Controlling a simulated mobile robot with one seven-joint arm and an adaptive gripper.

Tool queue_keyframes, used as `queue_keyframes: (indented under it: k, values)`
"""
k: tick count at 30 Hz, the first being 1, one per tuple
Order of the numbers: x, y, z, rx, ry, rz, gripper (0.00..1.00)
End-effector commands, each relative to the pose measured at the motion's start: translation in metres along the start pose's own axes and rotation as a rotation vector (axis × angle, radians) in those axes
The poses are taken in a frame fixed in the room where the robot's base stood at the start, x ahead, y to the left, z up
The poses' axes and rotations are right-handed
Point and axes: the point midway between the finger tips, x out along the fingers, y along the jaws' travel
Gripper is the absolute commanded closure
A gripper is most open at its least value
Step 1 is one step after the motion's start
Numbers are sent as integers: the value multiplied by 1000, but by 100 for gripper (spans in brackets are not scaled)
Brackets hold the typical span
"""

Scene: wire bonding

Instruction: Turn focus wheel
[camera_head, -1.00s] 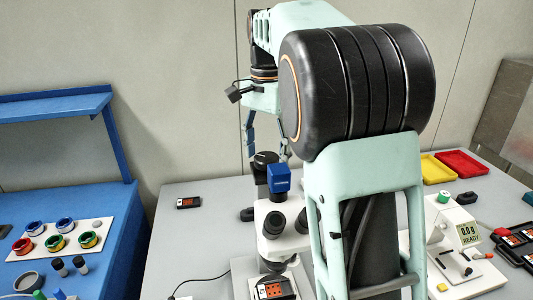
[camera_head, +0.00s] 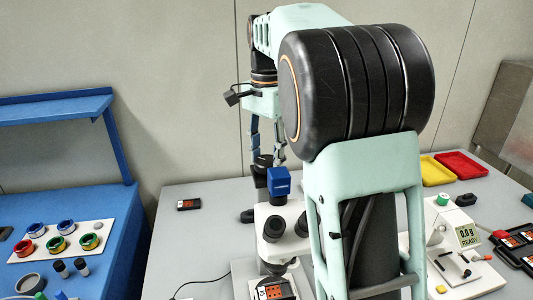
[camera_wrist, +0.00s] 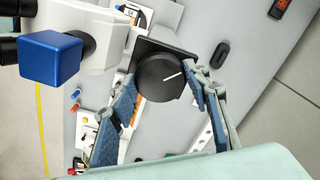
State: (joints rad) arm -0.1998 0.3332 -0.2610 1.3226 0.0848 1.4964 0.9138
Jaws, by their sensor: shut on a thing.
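The focus wheel is a black round knob with a white line mark (camera_wrist: 155,82), on a dark square mount at the microscope's side in the wrist view. The line points right and slightly up. My gripper (camera_wrist: 160,77) has one blue-padded finger on each side of the wheel and is shut on it. The white microscope (camera_head: 270,218) with a blue block (camera_head: 279,180) on top stands on the grey table in the head view. There my gripper (camera_head: 267,158) reaches down behind the blue block, and the wheel is mostly hidden.
A blue bench (camera_head: 110,250) with wire spools is at left. A small dark device (camera_head: 189,204) lies on the otherwise clear table left of the microscope.

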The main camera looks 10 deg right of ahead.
Motion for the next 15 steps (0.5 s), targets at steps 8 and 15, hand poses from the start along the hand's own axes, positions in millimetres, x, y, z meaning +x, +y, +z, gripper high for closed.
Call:
queue_keyframes:
  k: [8, 15]
  values:
    - [-3, 1, 0, 198, 0, 3, 80]
    - [-2, 0, -1, 347, 1, 2, 80]
